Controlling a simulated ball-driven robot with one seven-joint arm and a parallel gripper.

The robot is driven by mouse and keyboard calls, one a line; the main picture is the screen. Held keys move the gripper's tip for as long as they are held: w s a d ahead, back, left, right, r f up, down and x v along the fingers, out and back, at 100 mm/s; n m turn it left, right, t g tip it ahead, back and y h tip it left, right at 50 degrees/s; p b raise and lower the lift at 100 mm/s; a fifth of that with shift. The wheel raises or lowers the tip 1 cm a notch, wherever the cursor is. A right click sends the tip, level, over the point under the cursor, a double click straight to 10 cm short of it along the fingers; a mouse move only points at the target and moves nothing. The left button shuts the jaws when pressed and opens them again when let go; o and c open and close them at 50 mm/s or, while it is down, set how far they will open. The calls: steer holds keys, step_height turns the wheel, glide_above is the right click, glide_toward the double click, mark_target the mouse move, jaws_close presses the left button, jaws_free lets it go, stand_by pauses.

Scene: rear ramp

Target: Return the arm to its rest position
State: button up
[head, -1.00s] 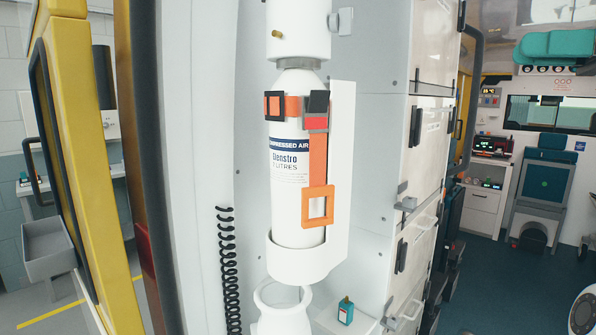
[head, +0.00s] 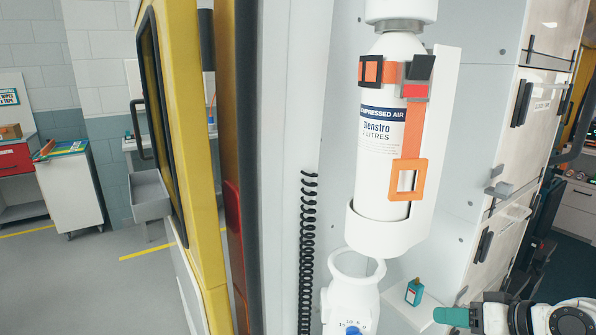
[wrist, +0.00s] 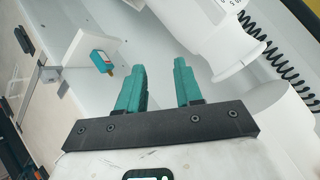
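My gripper (wrist: 158,85) shows in the wrist view with its two teal fingers apart and nothing between them. In the head view part of my arm and a teal finger (head: 452,316) show at the lower right, below the small teal bottle; the other finger is hidden there. The compressed air cylinder (head: 380,180) stands upright in its white holder (head: 390,232), strapped with an orange belt. My gripper is apart from the cylinder and holder.
A small teal bottle (head: 414,292) stands on a white ledge near my gripper; it also shows in the wrist view (wrist: 101,62). A white ring-topped fitting (head: 350,290) and a black coiled cable (head: 307,250) are left of it. White cabinets (head: 535,90) rise at right; floor is open at left.

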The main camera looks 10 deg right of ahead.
steer(key=s+a+f+g+h, duration=0.1)
steer(key=s+a+f+g, duration=0.25)
steer(key=s+f, duration=0.45)
steer(key=s+a+f+g+h, duration=0.15)
steer(key=s+a+f, duration=0.35)
steer(key=f, duration=0.5)
steer(key=s+a+f+n+g+h, duration=0.1)
steer(key=s+f+g, duration=0.1)
steer(key=s, duration=0.5)
steer(key=s+a+f+n+g+h, duration=0.1)
steer(key=s+f+g, duration=0.1)
steer(key=s, duration=0.5)
steer(key=shift+s+f, duration=0.4)
steer(key=shift+f, duration=0.5)
steer(key=shift+r, duration=0.45)
